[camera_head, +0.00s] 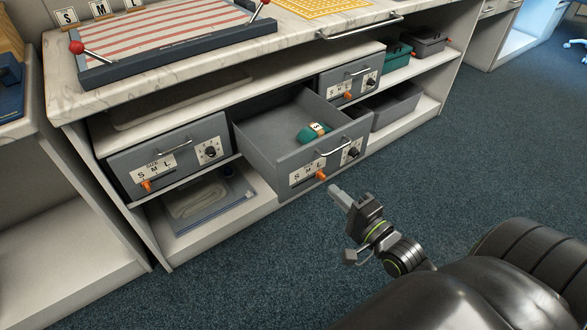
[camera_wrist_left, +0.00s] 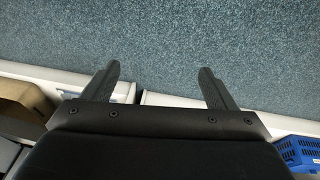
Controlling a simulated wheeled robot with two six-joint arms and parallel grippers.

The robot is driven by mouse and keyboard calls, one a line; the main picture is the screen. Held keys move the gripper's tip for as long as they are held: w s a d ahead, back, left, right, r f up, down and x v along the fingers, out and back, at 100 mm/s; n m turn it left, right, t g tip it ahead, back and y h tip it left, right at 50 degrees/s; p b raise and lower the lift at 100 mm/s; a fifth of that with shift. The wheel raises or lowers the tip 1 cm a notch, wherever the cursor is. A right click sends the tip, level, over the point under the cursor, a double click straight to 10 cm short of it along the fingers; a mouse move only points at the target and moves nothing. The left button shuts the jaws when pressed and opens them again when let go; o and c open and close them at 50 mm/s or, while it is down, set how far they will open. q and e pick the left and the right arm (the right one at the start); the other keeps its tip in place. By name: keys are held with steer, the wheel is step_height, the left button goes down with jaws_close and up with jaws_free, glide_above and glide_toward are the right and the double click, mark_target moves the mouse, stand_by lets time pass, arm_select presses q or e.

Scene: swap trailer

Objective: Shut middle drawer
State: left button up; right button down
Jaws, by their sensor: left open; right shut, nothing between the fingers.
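The grey middle drawer (camera_head: 300,158) is pulled out from the cabinet under the counter. A green item with a tag marked S (camera_head: 315,131) lies inside it. The drawer front has a metal handle (camera_head: 334,146), an S M L label, an orange slider and a dial. My right gripper (camera_head: 337,193) is shut and empty, just in front of and below the drawer front's lower right part, apart from it as far as I can tell. My left gripper (camera_wrist_left: 160,82) is open and empty in the left wrist view, with floor beyond its fingers; the head view does not show it.
A closed grey drawer (camera_head: 170,158) sits to the left and another (camera_head: 348,82) to the right. A lower shelf holds a clear bag (camera_head: 200,199). A tray with red stripes (camera_head: 170,38) is on the counter. The carpet (camera_head: 250,265) in front is clear.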

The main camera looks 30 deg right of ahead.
mark_target(296, 155)
steer(key=w, duration=0.4)
steer(key=w+b, duration=0.1)
steer(key=w, duration=0.3)
steer(key=w+a+b, duration=0.1)
steer(key=w, duration=0.3)
steer(key=shift+w+f, duration=0.1)
arm_select(q)
steer(key=shift+w+d+r+t, duration=0.2)
steer(key=shift+d+r+t, duration=0.1)
steer(key=shift+r, duration=0.3)
steer(key=shift+w+d+r+t, duration=0.2)
steer(key=shift+r+t, duration=0.1)
steer(key=shift+r, duration=0.25)
arm_select(e)
steer(key=shift+w, duration=0.4)
